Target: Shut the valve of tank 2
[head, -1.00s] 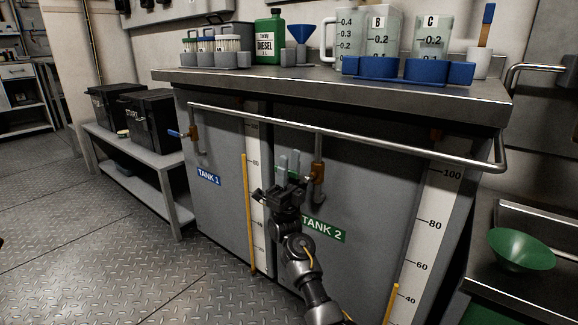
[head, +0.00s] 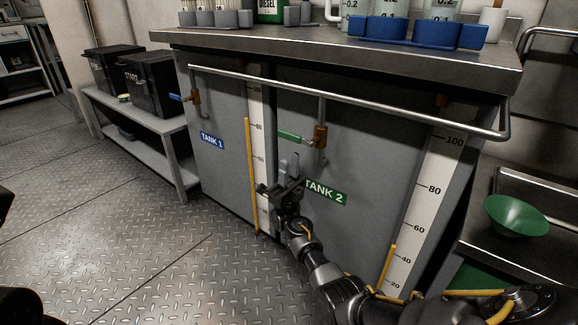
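The tank 2 valve has an orange-brown body (head: 320,137) on a vertical pipe. Its green lever (head: 291,137) sticks out to the left, roughly level and crosswise to the pipe. The green TANK 2 label (head: 328,192) is on the grey front below, its left end partly covered by my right gripper. My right gripper (head: 289,165) points up, just below the green lever and apart from it in the picture. Its two fingers look parted with nothing between them. My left gripper is not in view.
A steel rail (head: 345,97) runs across the front above the valves. The tank 1 valve with a blue lever (head: 177,97) is at left. A yellow tube (head: 251,175) stands beside a scale. A green funnel (head: 517,215) lies at right. The floor at left is clear.

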